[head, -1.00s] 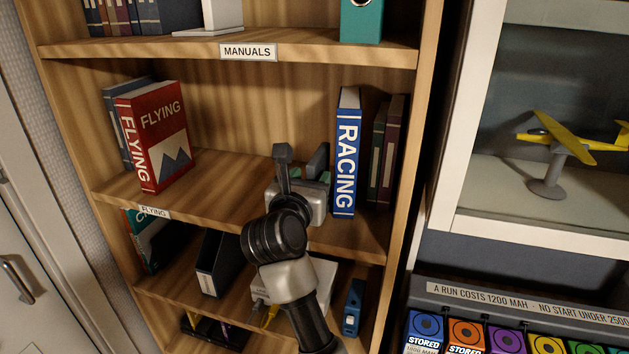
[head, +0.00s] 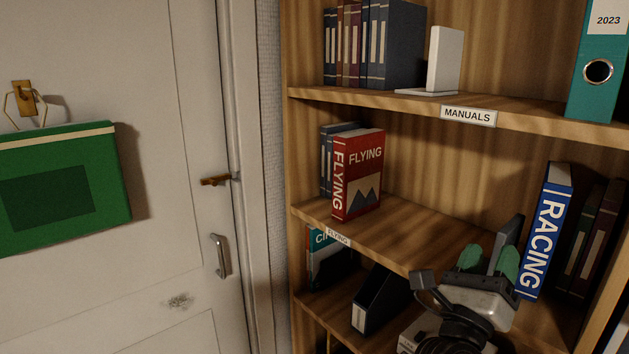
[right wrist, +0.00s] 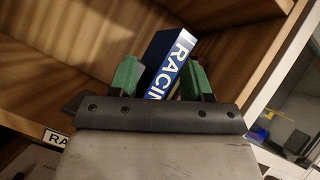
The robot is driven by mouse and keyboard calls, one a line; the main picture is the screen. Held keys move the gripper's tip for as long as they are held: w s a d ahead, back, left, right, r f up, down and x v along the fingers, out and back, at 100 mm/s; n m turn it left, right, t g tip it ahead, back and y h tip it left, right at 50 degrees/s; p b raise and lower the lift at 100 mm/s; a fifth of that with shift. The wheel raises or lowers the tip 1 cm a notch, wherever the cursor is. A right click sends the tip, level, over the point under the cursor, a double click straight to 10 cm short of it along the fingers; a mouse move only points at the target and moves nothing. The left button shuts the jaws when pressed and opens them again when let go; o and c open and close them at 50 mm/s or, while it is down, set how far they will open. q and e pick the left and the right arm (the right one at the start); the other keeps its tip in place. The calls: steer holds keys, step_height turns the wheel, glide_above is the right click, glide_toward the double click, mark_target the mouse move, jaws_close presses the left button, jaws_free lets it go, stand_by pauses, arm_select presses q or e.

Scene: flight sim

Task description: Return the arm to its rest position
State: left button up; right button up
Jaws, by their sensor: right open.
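My right gripper (head: 488,252) is open, with green pads on its fingers, in front of the middle shelf. In the head view it is just left of the blue RACING book (head: 543,232), which stands on that shelf. In the right wrist view the RACING book (right wrist: 170,58) shows beyond and between the open fingers (right wrist: 161,80). I cannot tell whether they touch it. The wrist and arm below hide part of the lower shelf. My left gripper is not in view.
A red FLYING book (head: 358,175) stands left on the same shelf. Dark binders (head: 590,240) stand right of the RACING book. The upper shelf (head: 400,100) holds several books and a teal binder (head: 597,70). A door (head: 150,270) with a hanging green folder (head: 60,190) is at left.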

steer(key=s+a+f+n+t+y, duration=0.25)
steer(key=a+n+y, duration=0.25)
steer(key=n+y, duration=0.7)
steer(key=s+a+f+n+t+y, duration=0.15)
steer(key=a+f+n+y, duration=0.35)
steer(key=n+y, duration=0.75)
steer(key=s+a+f+n+g, duration=0.2)
steer(key=f+n+g, duration=0.2)
steer(key=f+n, duration=0.2)
steer(key=s+a+f+n+g, duration=0.2)
steer(key=f+n+g, duration=0.2)
steer(key=f+n, duration=0.15)
steer(key=s+d+f+n+g+h, duration=0.2)
steer(key=s+d+f+g+h, duration=0.2)
steer(key=s+f+g, duration=0.35)
steer(key=s+d+f+n+g+h, duration=0.2)
steer(key=s+d+f+g+h, duration=0.2)
steer(key=s+f, duration=0.5)
step_height(320, 180, down, 27)
steer(key=s, duration=0.2)
steer(key=s+d+f+g, duration=0.2)
steer(key=s+d+f, duration=0.1)
steer(key=s+f, duration=1.1)
steer(key=shift+s+f, duration=0.2)
steer(key=shift+s, duration=0.7)
